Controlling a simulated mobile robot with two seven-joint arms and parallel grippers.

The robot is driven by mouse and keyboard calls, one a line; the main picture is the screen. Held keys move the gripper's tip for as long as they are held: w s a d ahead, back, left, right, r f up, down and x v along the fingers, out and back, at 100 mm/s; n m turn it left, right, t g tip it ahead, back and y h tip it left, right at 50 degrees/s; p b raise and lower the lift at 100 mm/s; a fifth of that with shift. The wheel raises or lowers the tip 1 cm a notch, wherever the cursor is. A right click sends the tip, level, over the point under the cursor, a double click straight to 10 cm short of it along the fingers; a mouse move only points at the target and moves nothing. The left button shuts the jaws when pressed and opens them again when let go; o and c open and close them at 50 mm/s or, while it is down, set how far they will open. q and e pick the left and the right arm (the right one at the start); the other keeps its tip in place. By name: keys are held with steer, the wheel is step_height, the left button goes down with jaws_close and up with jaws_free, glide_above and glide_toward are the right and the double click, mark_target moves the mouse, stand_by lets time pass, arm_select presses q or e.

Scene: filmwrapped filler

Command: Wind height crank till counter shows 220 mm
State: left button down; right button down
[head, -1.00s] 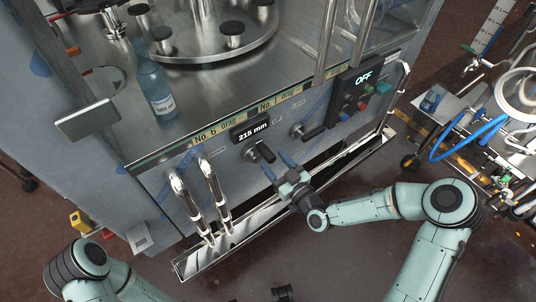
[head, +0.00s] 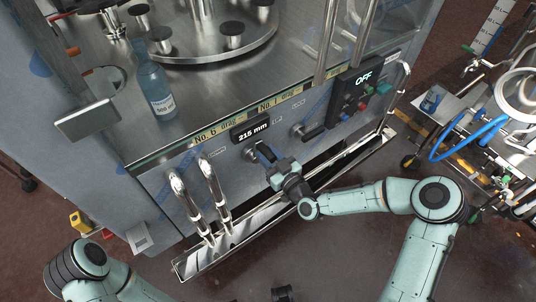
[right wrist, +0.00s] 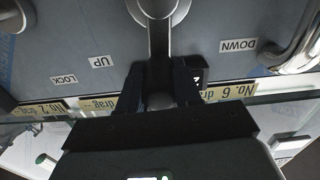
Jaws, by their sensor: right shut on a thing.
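The height crank (head: 250,153) sits on the machine's front panel below the counter (head: 252,131), which reads 215 mm. My right gripper (head: 268,154) is at the crank and is shut on its handle, which it mostly hides in the head view. In the right wrist view the crank's metal arm (right wrist: 159,40) runs down from its hub to between the dark fingers (right wrist: 160,88). UP (right wrist: 102,62) and DOWN (right wrist: 238,46) labels flank it.
A steel trough (head: 268,214) runs along the machine's front. A bottle (head: 156,92) stands on the deck.

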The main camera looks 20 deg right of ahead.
steer(key=shift+d, duration=0.15)
steer(key=w+d+f+m+b, duration=0.1)
steer(key=d+f+m, duration=0.3)
steer(key=m, duration=0.8)
steer(key=shift+w+d, duration=0.45)
steer(key=shift+d, duration=0.15)
steer(key=shift+f, duration=0.15)
steer(key=c, duration=0.8)
jaws_free()
